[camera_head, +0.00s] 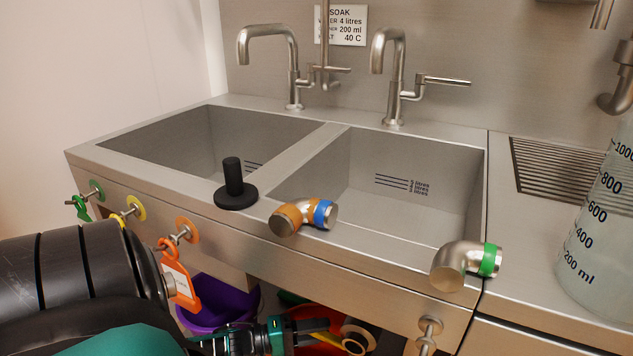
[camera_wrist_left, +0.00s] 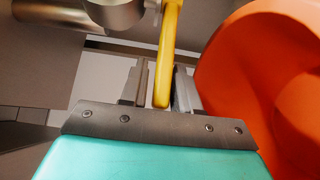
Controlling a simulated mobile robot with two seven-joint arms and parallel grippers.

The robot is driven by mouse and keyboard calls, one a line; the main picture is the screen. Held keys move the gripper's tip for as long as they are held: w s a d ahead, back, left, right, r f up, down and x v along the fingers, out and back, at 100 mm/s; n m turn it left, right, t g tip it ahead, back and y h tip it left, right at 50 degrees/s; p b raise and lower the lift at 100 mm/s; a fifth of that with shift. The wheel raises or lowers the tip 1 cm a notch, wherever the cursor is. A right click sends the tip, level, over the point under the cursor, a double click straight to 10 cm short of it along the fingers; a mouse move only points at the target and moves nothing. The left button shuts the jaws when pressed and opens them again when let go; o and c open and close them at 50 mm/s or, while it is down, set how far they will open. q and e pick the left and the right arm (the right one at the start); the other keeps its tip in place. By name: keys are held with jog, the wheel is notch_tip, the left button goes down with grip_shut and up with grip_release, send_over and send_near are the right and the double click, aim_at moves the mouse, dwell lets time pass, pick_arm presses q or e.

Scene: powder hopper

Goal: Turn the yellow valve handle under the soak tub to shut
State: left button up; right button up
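A yellow valve handle (camera_wrist_left: 166,55) hangs down between the two fingers of my left gripper (camera_wrist_left: 160,88) in the left wrist view. The fingers stand close on either side. A thin gap seems to show on its left, and contact is unclear. In the head view this gripper (camera_head: 328,332) is below the sink front, and a bit of yellow shows beside its fingers. A metal pipe (camera_wrist_left: 105,14) is next to the handle's top. The soak tub appears to be one of the steel basins (camera_head: 390,200); the sign's full text is partly hidden. My right gripper is out of view.
An orange rounded thing (camera_wrist_left: 270,75) stands close right of the gripper in the left wrist view. A purple bowl (camera_head: 215,308) is under the sink. Green (camera_head: 97,190), yellow (camera_head: 135,207) and orange (camera_head: 187,230) knobs line the front; the orange one carries a tag. Pipe elbows (camera_head: 305,215) lie on the rim.

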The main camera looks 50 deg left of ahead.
pick_arm(q)
jog(key=shift+o, duration=1.4)
jog(key=shift+w, duration=0.15)
jog(key=v, duration=1.3)
jog(key=shift+d, duration=0.15)
